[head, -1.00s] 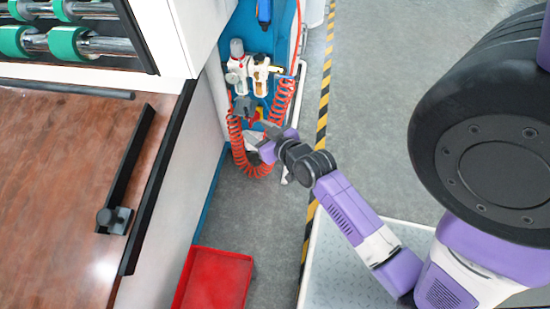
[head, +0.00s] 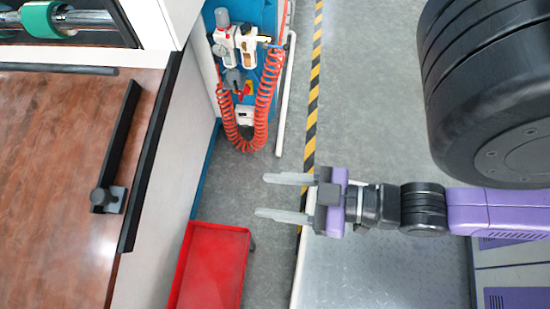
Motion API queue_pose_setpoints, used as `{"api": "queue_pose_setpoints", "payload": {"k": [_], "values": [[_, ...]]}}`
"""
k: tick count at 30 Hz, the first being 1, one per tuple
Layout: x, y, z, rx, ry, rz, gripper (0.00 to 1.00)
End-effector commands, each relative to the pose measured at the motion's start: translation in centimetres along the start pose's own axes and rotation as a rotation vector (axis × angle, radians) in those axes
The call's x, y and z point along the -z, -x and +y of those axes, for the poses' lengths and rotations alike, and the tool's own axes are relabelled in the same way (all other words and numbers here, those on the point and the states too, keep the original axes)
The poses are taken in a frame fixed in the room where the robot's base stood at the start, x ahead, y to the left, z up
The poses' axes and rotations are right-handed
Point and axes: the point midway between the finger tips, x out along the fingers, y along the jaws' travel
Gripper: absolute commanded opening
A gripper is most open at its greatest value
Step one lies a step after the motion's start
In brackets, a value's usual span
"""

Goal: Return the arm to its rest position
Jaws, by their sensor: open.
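My arm stretches in from the right edge in the head view, its purple and black links lying nearly level across the picture. My gripper (head: 286,197) points left, with its two pale grey fingers apart and nothing between them. It hangs over the grey floor (head: 262,167), near the yellow and black striped line (head: 314,95). A large black rounded part of my own body covers the upper right and hides what lies behind it.
A red tray or cart (head: 212,265) stands at the lower middle, left of the gripper. A machine with a brown wooden table (head: 60,190) fills the left. A coiled red hose (head: 262,110) hangs by white fittings at the top. Open floor (head: 375,90) lies upper right of the line.

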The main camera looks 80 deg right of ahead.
Motion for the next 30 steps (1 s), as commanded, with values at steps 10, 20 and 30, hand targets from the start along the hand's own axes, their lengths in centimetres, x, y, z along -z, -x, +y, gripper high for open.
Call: {"api": "queue_pose_setpoints", "payload": {"k": [10,20,30], "values": [[1.2,0.3,0.1,-0.002,0.0,-0.001,0.51],[9.0,2.5,0.1,-0.002,0.0,-0.001,0.51],[18.3,5.0,0.1,-0.003,0.0,-0.001,0.51]]}}
